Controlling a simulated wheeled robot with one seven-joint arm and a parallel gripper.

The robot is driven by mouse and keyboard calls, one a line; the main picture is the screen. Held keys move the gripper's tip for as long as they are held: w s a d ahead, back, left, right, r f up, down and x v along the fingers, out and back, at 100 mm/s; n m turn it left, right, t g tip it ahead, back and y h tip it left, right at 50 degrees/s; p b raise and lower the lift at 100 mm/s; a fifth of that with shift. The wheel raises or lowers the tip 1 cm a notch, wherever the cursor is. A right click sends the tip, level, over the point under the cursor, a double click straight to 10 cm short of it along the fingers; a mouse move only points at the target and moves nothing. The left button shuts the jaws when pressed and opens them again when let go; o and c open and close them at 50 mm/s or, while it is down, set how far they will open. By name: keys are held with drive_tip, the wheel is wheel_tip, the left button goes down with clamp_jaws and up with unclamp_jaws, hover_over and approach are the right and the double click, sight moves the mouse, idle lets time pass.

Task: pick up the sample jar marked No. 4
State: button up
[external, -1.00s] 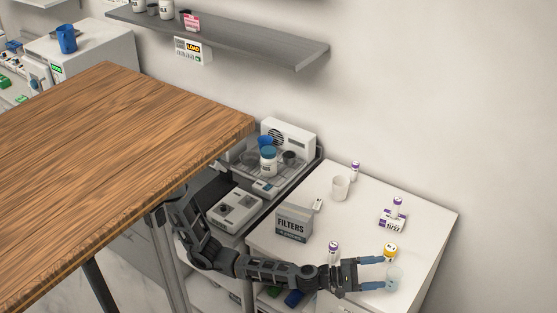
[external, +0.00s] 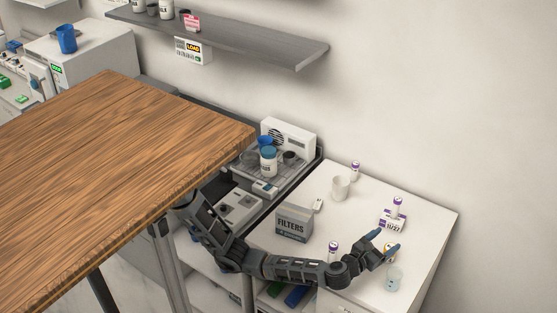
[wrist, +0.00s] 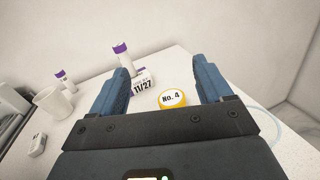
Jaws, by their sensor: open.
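The sample jar marked No. 4 (wrist: 172,98) has a yellow lid with a white label. It stands on the white table and shows between my two fingers in the wrist view, beyond the palm. In the external view the jar (external: 389,253) is mostly hidden behind my gripper (external: 384,242), with only a bit of yellow showing. My gripper (wrist: 162,70) is open, its blue fingers apart with nothing held between them. I cannot tell the exact height of the fingers over the jar.
A box marked 11/27 (external: 392,224) with a purple-capped vial (external: 397,207) stands behind the jar. Another vial (external: 333,249), the FILTERS box (external: 293,223) and a white cup (external: 340,187) stand to the left. The table's right side is clear.

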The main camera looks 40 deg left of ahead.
approach(394, 245)
drive_tip(key=w, duration=0.1)
drive_tip(key=w+d+f, duration=0.1)
drive_tip(key=shift+w+f+n, duration=0.1)
drive_tip(key=shift+w+n, duration=0.15)
drive_tip(key=shift+n, duration=0.05)
drive_tip(key=shift+w+d, duration=0.1)
drive_tip(key=shift+w, duration=0.3)
drive_tip(key=x, duration=0.6)
drive_tip(key=shift+w, duration=0.3)
drive_tip(key=c, duration=1.1)
